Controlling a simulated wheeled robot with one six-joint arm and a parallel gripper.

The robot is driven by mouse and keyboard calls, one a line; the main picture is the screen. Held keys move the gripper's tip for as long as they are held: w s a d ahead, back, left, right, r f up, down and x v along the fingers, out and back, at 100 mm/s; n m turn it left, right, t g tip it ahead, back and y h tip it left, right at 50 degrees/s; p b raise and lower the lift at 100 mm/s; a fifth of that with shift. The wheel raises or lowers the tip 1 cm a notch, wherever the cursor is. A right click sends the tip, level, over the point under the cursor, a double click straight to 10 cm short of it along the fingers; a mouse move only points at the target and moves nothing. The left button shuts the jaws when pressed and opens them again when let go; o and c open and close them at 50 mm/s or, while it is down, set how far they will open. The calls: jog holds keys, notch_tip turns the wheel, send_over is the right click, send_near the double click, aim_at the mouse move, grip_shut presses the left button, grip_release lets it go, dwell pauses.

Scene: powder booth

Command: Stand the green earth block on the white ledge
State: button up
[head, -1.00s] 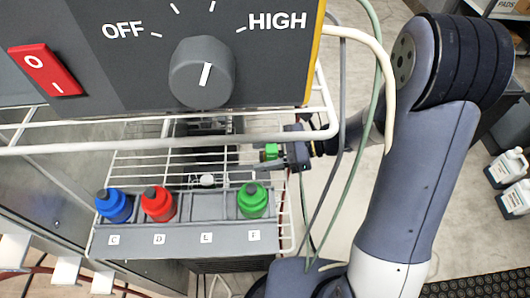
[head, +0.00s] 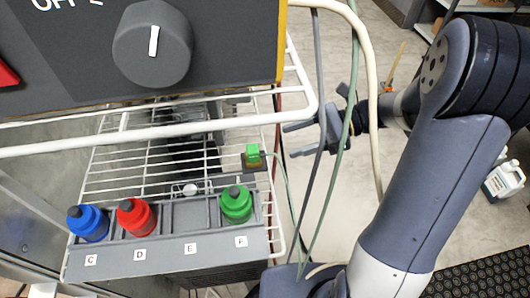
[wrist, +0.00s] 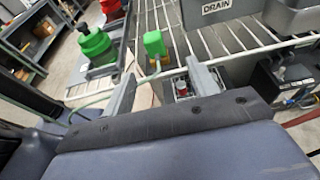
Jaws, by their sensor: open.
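The green earth block (head: 253,153) is a small bright green piece. It stands upright on a small dark base at the right edge of the white wire shelf (head: 150,178). My gripper (head: 290,140) is open and empty to the right of the block, apart from it. In the wrist view the green block (wrist: 154,44) shows beyond the gap between my open fingers (wrist: 162,85). I cannot clearly pick out a separate white ledge; the block's underside is hidden.
A grey holder (head: 165,255) carries blue (head: 88,222), red (head: 136,217) and green (head: 236,204) bottles; slot E has no bottle. A control box with a knob (head: 152,43) and a white rail hang above. Loose cables (head: 352,110) pass in front of my gripper.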

aim_at(253, 155)
jog(key=x, duration=0.9)
jog(key=shift+s+a+f, duration=0.1)
jog(key=shift+s+f, duration=0.2)
jog(key=shift+s, duration=0.15)
jog(key=c, duration=1.2)
